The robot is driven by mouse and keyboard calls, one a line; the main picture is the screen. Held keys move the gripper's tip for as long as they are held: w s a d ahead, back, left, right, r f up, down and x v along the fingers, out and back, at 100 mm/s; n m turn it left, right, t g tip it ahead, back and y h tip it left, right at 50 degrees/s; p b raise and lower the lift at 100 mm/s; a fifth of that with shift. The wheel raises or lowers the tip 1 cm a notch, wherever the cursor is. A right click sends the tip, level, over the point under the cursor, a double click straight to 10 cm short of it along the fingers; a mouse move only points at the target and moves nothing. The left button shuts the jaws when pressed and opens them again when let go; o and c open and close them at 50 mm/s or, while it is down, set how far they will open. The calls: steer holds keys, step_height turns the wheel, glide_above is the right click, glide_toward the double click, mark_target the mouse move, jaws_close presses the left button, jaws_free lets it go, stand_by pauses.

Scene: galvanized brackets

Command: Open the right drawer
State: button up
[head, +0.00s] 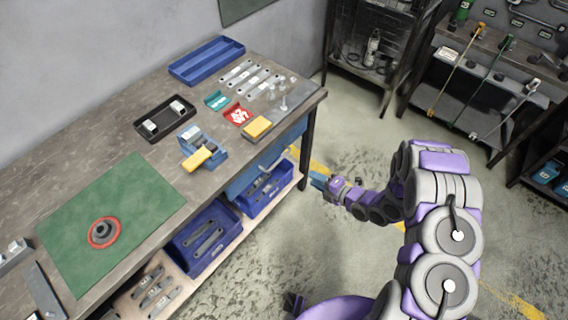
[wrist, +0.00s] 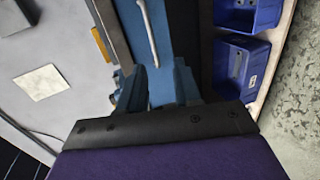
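The blue drawer front (head: 245,178) is under the right end of the workbench top. Its pale bar handle (head: 273,160) faces the aisle. In the wrist view the drawer front (wrist: 180,35) fills the upper middle, with the long silver handle (wrist: 148,30) running steeply up it. The drawer looks shut. My gripper (head: 318,181) is out in front of the bench, to the right of the handle and apart from it. In the wrist view my gripper (wrist: 158,82) has its two blue fingers spread with nothing between them. The handle shows beyond the fingertips.
Blue bins (head: 205,238) stand on the shelf below the drawer. The bench top holds a green mat (head: 75,215), a black tray (head: 140,130), a blue tray (head: 205,50), a yellow block (head: 257,127) and metal brackets. Open floor (head: 345,260) lies in front of the bench.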

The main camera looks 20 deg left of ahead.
steer(key=s+y, duration=0.1)
steer(key=s, duration=0.1)
steer(key=b, duration=0.3)
glide_toward(276, 162)
steer(key=shift+n, duration=0.3)
steer(key=x, duration=1)
steer(key=shift+a+f, duration=0.1)
steer(key=shift+f, duration=0.3)
steer(key=shift+s, duration=0.1)
jaws_close()
steer(key=shift+f, duration=0.1)
